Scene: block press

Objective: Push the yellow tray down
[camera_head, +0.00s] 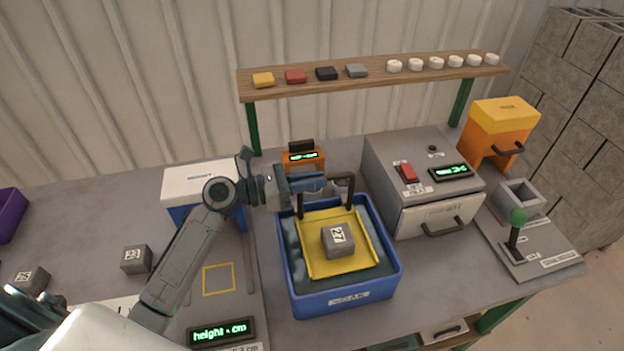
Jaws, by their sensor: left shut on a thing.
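The yellow tray (355,262) sits inside a blue tub (345,298) labelled "SOAK", which holds a bluish-grey liquid. A grey block (338,240) marked with a number rests on the tray. A dark handle (349,182) rises from the tray's back edge. My left gripper (318,184) reaches in from the left and is shut on this handle, above the back of the tub. The fingers hide part of the handle. My right gripper is not in view.
A grey oven-like box (415,160) with a drawer stands right of the tub. A green-knobbed lever (516,228) is farther right. Loose grey blocks (136,260) lie at left. A shelf (375,77) with coloured pieces runs behind. A height display (221,331) is front left.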

